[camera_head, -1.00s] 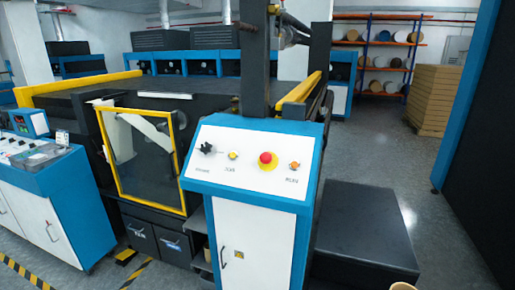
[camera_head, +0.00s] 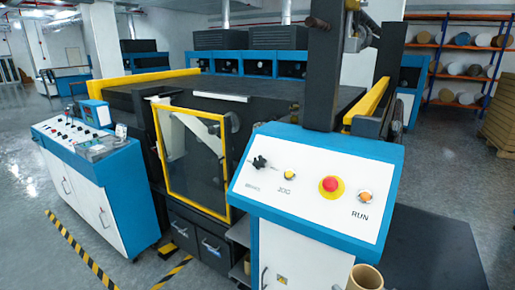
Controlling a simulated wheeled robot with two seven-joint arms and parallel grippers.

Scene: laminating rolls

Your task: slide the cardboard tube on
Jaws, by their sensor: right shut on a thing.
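A tan cardboard tube (camera_head: 365,279) shows at the bottom edge, right of centre. Only its open upper end is in the picture, in front of the control cabinet. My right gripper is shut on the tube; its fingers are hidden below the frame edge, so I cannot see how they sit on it. My left gripper is not in view. A grey shaft-like part (camera_head: 352,28) shows at the top of the machine, beside the dark upright post (camera_head: 323,75). I cannot tell whether it is where the tube fits.
A blue and white control cabinet (camera_head: 318,188) with a red button stands close in front. The black machine (camera_head: 270,92) with a yellow-framed door is behind it. A second control desk (camera_head: 95,165) stands left. A low black block (camera_head: 430,250) lies at right. Floor is free at far left.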

